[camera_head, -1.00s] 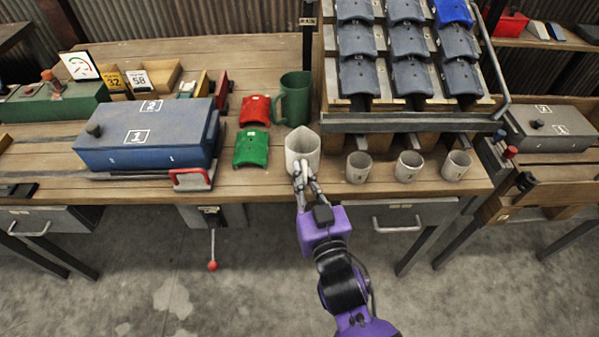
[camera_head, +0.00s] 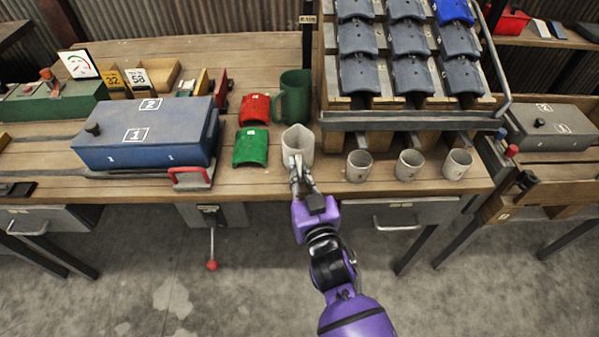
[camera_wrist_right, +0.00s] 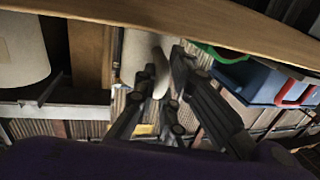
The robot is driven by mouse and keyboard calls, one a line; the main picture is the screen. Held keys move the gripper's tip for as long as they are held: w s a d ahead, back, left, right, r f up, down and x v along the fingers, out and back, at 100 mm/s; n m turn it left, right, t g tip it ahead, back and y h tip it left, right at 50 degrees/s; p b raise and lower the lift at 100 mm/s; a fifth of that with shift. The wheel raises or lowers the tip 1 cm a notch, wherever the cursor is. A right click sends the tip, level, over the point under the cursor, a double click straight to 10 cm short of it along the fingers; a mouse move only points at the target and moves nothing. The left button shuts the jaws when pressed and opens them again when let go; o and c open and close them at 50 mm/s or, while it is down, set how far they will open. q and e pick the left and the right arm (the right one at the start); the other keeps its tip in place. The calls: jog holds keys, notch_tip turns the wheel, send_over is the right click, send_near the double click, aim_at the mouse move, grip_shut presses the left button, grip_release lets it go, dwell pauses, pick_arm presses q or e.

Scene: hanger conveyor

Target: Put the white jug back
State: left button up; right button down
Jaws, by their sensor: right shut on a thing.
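The white jug (camera_head: 303,142) is near the front edge of the workbench, just right of the green curved piece and in front of the green jug (camera_head: 293,97). It looks upright; I cannot tell whether its base touches the bench. My right gripper (camera_head: 296,172) comes from the front and is shut on the jug's handle, which faces me. In the right wrist view the jug's pale wall (camera_wrist_right: 136,50) and handle show at the fingers (camera_wrist_right: 162,95) of the gripper. My left gripper is not in view.
Three white cups (camera_head: 410,165) stand to the right, before the rack of grey curved pieces (camera_head: 411,75). Red (camera_head: 254,109) and green (camera_head: 250,148) curved pieces lie left of the jug. A blue box (camera_head: 150,135) is further left. Bare wood shows around the jug's right side.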

jog(key=c, duration=1.8)
grip_release()
jog(key=shift+c, duration=0.2)
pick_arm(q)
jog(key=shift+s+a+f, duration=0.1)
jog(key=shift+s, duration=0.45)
pick_arm(e)
jog(key=shift+r, duration=0.15)
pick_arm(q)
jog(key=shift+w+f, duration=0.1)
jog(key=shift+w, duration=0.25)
pick_arm(e)
jog(key=v, duration=1.2)
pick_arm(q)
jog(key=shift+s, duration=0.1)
